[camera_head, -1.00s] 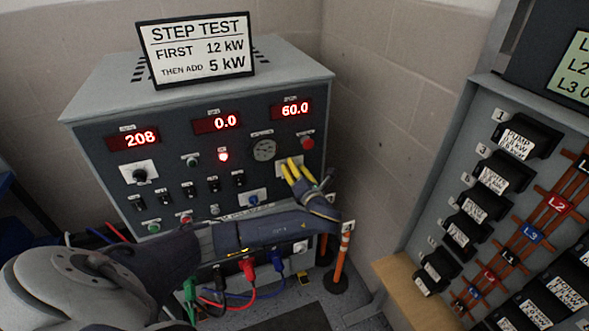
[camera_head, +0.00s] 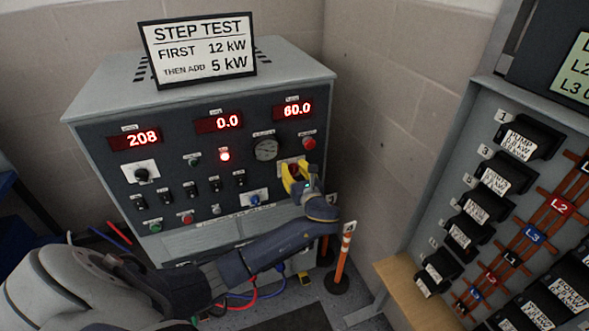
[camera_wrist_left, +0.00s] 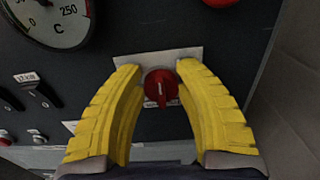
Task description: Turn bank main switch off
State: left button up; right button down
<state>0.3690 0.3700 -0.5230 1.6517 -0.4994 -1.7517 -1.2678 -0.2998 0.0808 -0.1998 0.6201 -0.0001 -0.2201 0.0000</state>
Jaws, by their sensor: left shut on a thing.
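The bank main switch looks to be the red rotary knob (camera_wrist_left: 161,87) on a pale plate in the left wrist view. Its white pointer line points down in that view. My left gripper (camera_head: 293,176) is at the right side of the load bank's dark front panel (camera_head: 160,224). In the head view the fingers partly hide the knob. My right gripper is not in view.
Displays read 208, 0.0 and 60.0; a red lamp (camera_head: 224,156) is lit. A round gauge (camera_head: 266,149) and red button (camera_head: 309,143) sit above the knob. An orange-white post (camera_head: 343,262) stands beside the bank. A breaker panel (camera_head: 480,100) is at right.

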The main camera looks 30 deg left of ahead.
pick_arm(q)
jog(key=n, duration=0.4)
jog(key=shift+s+a+n, duration=0.2)
jog(key=shift+n, duration=0.1)
jog(key=shift+s+a+n, duration=0.15)
jog(key=shift+n, duration=2.05)
jog(key=o, duration=1.2)
jog(key=shift+f, duration=0.1)
jog(key=shift+c, duration=0.2)
jog(key=shift+s+d+f, duration=0.1)
jog(key=shift+s+d, duration=0.1)
jog(key=shift+d, duration=0.1)
jog(key=v, duration=1.1)
jog(key=shift+s, duration=0.15)
